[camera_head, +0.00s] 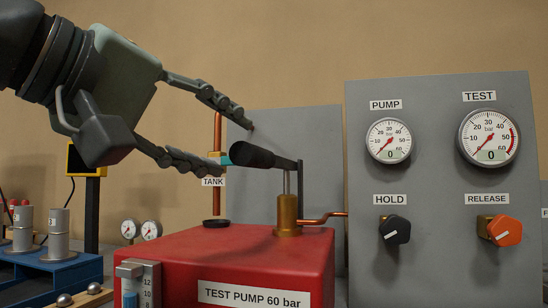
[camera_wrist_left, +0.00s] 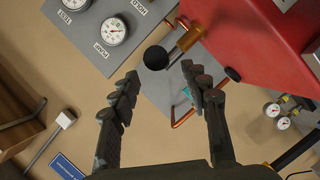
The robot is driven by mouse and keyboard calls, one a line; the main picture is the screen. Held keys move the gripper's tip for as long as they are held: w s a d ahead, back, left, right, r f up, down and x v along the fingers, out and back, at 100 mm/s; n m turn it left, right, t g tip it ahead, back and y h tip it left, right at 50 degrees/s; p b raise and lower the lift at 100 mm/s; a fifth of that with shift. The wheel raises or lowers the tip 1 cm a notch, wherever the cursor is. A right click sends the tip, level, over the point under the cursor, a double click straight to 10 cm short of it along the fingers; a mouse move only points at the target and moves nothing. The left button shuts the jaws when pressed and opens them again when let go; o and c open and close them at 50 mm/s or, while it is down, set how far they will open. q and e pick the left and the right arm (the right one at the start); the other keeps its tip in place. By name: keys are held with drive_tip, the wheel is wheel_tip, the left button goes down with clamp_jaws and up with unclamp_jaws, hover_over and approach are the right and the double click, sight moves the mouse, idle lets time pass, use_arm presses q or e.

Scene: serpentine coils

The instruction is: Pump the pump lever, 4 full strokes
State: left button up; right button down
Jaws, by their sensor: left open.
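The pump lever (camera_head: 252,156) has a thick black grip and stands out to the left from a bracket above the brass pump cylinder (camera_head: 288,214) on the red test pump box (camera_head: 240,255). The lever is about level, its grip slightly raised. My left gripper (camera_head: 236,144) is open, with its fingertips at the grip's free end. In the left wrist view the round black end of the pump lever (camera_wrist_left: 156,57) shows just beyond and between the spread fingertips (camera_wrist_left: 160,72). I cannot tell whether they touch. My right gripper is not in view.
A grey panel (camera_head: 440,260) at right carries the PUMP gauge (camera_head: 389,141) and TEST gauge (camera_head: 489,138), both displaying 0, with a black HOLD knob (camera_head: 395,230) and orange RELEASE knob (camera_head: 500,230). A copper pipe (camera_head: 217,135) stands behind the gripper. A blue rack (camera_head: 50,270) is at left.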

sight(272, 165)
use_arm(q)
drive_tip(key=shift+p+x, duration=0.4)
drive_tip(key=shift+x, duration=3.3)
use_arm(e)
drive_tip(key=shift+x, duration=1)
use_arm(q)
drive_tip(key=shift+w+r, duration=0.1)
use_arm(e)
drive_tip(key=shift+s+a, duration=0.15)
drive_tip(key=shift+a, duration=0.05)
use_arm(q)
clamp_jaws()
